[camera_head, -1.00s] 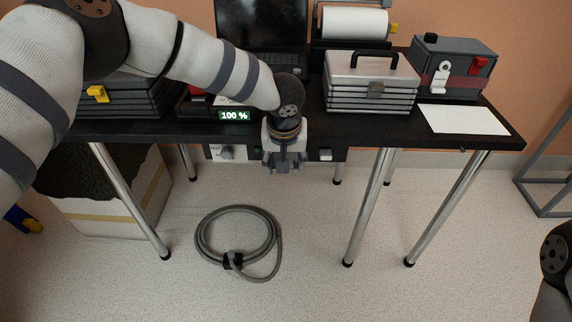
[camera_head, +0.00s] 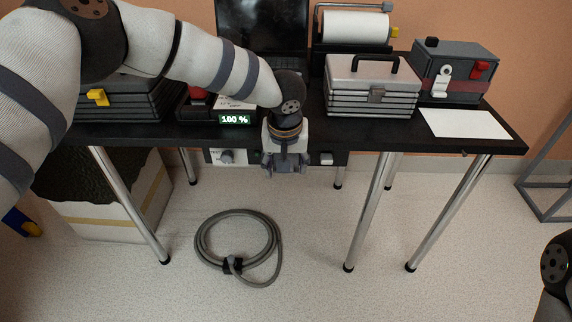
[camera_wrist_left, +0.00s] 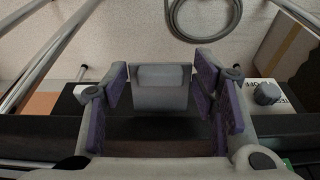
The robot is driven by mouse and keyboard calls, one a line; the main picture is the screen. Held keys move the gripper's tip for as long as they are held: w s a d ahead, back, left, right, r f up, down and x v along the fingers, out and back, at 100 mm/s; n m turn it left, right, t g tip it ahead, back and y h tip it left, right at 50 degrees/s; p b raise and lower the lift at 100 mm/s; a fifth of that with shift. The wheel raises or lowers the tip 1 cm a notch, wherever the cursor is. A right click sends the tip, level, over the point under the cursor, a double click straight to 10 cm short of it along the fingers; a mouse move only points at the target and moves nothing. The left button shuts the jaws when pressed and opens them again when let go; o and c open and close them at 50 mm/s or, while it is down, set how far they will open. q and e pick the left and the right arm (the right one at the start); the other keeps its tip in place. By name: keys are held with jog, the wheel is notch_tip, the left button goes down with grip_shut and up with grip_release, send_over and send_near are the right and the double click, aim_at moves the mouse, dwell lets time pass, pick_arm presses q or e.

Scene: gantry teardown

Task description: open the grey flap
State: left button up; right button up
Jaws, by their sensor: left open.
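The grey flap (camera_wrist_left: 160,92) shows in the left wrist view as a pale grey piece with a lighter raised part, at the table's front edge. My left gripper (camera_wrist_left: 162,95) is open, with one finger on each side of the flap. I cannot tell whether the fingers touch it. In the head view my left gripper (camera_head: 285,167) points down at the front of the black table (camera_head: 410,132) and hides the flap. How far the flap stands open cannot be told. My right gripper is out of view; only part of my right arm shows at the lower right.
A control panel under the table edge carries a grey knob (camera_head: 227,157) left of the gripper and a white switch (camera_head: 326,158) right of it. A metal case (camera_head: 372,85) stands on the table. A coiled hose (camera_head: 238,246) lies on the floor, beside a box (camera_head: 118,208).

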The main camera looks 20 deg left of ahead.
pick_arm(q)
jog(key=v, duration=1.1)
jog(key=shift+r, duration=0.3)
jog(key=shift+s, duration=0.1)
jog(key=s+a+f+m+y+p, duration=0.1)
jog(key=s+a+f+p, duration=0.15)
jog(key=s+f, duration=0.7)
jog(key=s+a+f+m+y+p, duration=0.1)
jog(key=s+a+f, duration=0.2)
jog(key=s+f, duration=0.65)
jog(key=s+f+g+h, duration=0.1)
jog(key=s+g, duration=0.1)
jog(key=s, duration=1.2)
jog(key=s+a+f+g+h+p, duration=0.1)
jog(key=s+g, duration=0.2)
jog(key=s, duration=1.1)
jog(key=shift+a+m+g+h, duration=0.2)
jog(key=shift+m+g+h, duration=0.1)
jog(key=shift+m+h, duration=0.1)
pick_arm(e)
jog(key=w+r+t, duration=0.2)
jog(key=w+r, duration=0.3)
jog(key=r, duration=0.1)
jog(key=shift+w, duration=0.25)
pick_arm(q)
jog(key=shift+f, duration=0.15)
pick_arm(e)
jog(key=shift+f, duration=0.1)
